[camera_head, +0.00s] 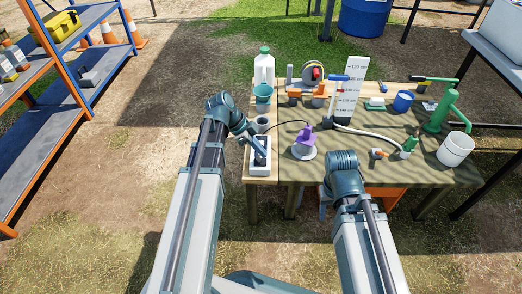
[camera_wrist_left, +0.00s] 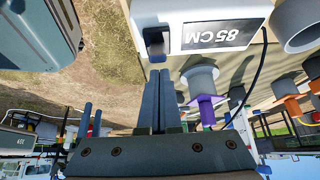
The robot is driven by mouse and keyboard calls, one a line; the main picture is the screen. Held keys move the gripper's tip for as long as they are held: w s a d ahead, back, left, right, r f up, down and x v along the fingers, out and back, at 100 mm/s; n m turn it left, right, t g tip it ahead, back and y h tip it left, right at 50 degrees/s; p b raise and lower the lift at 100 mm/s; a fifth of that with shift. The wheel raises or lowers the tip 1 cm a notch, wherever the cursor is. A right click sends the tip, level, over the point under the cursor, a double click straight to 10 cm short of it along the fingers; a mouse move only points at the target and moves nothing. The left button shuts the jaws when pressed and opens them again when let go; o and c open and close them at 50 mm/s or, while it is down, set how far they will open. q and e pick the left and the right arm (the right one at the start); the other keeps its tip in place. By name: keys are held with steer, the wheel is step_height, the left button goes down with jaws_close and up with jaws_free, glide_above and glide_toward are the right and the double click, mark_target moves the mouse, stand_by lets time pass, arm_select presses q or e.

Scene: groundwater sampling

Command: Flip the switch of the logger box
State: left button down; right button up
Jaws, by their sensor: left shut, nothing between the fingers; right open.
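The logger box (camera_head: 260,168) is white and sits at the left front of the table, with a cable running from it. In the left wrist view the logger box (camera_wrist_left: 215,12) shows a display reading 85 CM. Beside the display is a dark part in a recess (camera_wrist_left: 155,42), which looks like the switch; its position is hard to tell. My left gripper (camera_head: 259,158) is over the box. In the left wrist view my left gripper (camera_wrist_left: 159,72) is shut and empty, its tips close to the dark part; contact cannot be told. My right gripper is hidden behind its arm at the table's front.
A shelf rack (camera_head: 55,110) stands left.

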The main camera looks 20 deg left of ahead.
arm_select(q)
steer(key=shift+r+p, duration=0.4)
steer(key=shift+r, duration=0.2)
steer(key=shift+w+d+r, duration=0.15)
steer(key=shift+d, duration=0.25)
steer(key=d+p+v, duration=0.1)
steer(key=p+v, duration=0.7)
steer(key=v, duration=0.1)
steer(key=shift+r+p, duration=0.4)
steer(key=shift+w+a, duration=0.1)
steer(key=shift+a, duration=0.05)
